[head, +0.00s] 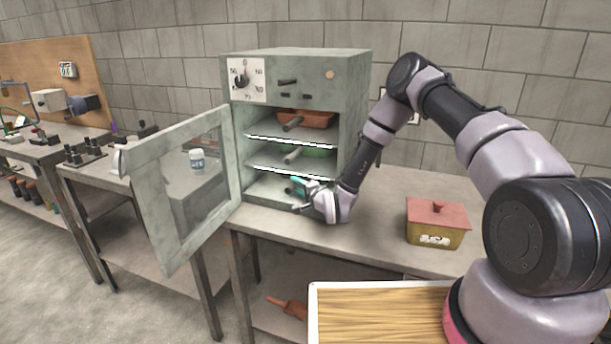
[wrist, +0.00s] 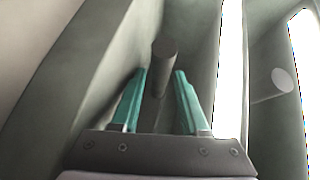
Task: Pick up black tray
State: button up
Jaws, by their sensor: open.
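My gripper (head: 297,187) reaches into the lowest compartment of the open grey oven (head: 300,63). In the wrist view its two teal fingers (wrist: 161,80) are apart. A dark grey round handle (wrist: 165,50) lies between and just beyond the fingertips; contact with it cannot be told. It appears to belong to whatever is in the lowest compartment. The black tray's body cannot be made out in either view; my gripper covers part of that compartment in the head view.
A red tray (head: 318,117) is on the top shelf and a green tray (head: 318,153) on the middle one. The oven door (head: 150,205) stands open at left. A red-lidded box (head: 436,224) is on the table, right. A wood-topped surface (head: 375,310) is in front.

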grip_shut()
dwell(1.4)
